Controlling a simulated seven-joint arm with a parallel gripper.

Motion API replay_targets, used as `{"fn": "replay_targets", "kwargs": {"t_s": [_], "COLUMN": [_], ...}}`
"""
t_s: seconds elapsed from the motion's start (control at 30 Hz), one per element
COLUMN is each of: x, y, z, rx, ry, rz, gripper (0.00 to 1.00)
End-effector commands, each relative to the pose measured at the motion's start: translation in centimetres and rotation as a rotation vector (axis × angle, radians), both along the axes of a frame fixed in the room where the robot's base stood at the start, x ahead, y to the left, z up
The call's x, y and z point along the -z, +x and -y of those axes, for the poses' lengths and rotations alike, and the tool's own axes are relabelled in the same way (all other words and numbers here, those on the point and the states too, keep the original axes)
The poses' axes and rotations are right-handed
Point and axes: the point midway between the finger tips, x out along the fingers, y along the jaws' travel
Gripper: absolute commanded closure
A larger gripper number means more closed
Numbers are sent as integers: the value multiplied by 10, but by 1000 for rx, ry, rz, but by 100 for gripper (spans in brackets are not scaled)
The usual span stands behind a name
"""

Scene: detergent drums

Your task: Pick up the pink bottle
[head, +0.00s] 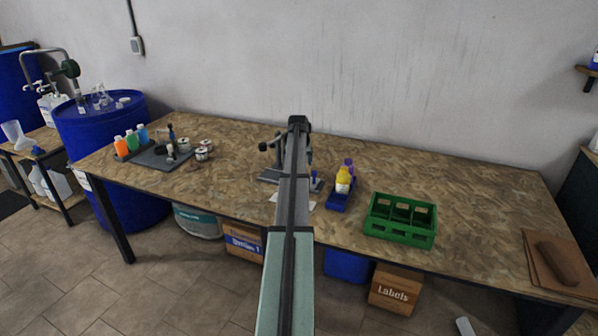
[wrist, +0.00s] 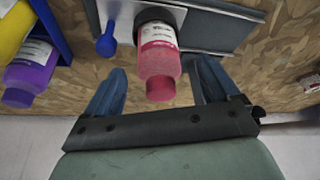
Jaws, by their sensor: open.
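The pink bottle (wrist: 159,62) shows in the wrist view, just beyond and between the fingers, with its pink cap toward me and a white label around its body. Its far end meets a dark round part on a grey stand. My gripper (wrist: 158,84) is open, with one blue finger on each side of the bottle and a gap visible on both sides. In the head view my arm (head: 290,200) reaches over the table and hides the pink bottle and the fingers.
A blue tray (head: 338,203) with a yellow bottle (head: 343,180) and a purple bottle (head: 349,165) stands right of my arm. They also show at left in the wrist view, near a blue round-ended object (wrist: 106,45). A green crate (head: 400,220) stands farther right.

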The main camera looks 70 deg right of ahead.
Motion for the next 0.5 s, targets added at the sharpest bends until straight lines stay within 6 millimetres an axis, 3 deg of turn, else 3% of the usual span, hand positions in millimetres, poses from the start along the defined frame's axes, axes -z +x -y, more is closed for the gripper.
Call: {"fn": "replay_targets", "kwargs": {"t_s": [0.17,0.5], "x": [7,44], "y": [1,6], "z": [4,22], "rx": [0,0], "ry": [0,2], "rz": [0,-1], "gripper": [12,12]}}
